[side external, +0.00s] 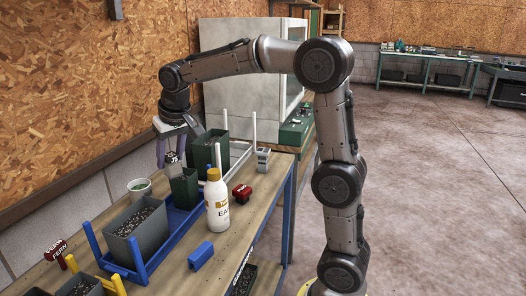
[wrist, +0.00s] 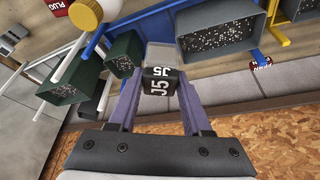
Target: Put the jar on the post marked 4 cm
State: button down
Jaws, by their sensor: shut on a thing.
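The block (side external: 172,158) also shows in the side view. I cannot tell whether this block is the jar. No post marking reading 4 cm is legible in either view.
A grey planter (side external: 137,238) with soil sits in a blue rack. A white bottle (side external: 217,207), a red block (side external: 241,193) and a blue block (side external: 201,256) stand on the bench. A larger green pot (side external: 208,155) stands behind among white posts. The wall is close at left.

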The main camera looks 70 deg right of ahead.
jog(key=s+d+r+m+g+h, duration=0.1)
jog(key=s+d+m, duration=0.4)
jog(key=d, duration=0.6)
jog(key=s+d+r+m+g+h, duration=0.1)
jog(key=s+d+m+g, duration=0.15)
jog(key=s+d, duration=0.55)
jog(key=s+d+m+g+h, duration=0.1)
jog(key=s+d+m, duration=0.35)
jog(key=d, duration=0.85)
send_over(263, 150)
jog(key=shift+m+t, duration=0.25)
jog(key=shift+m, duration=0.15)
notch_tip(263, 150, down, 9)
jog(key=shift+d+f, duration=0.1)
jog(key=shift+f, duration=1.7)
jog(key=shift+f, duration=0.2)
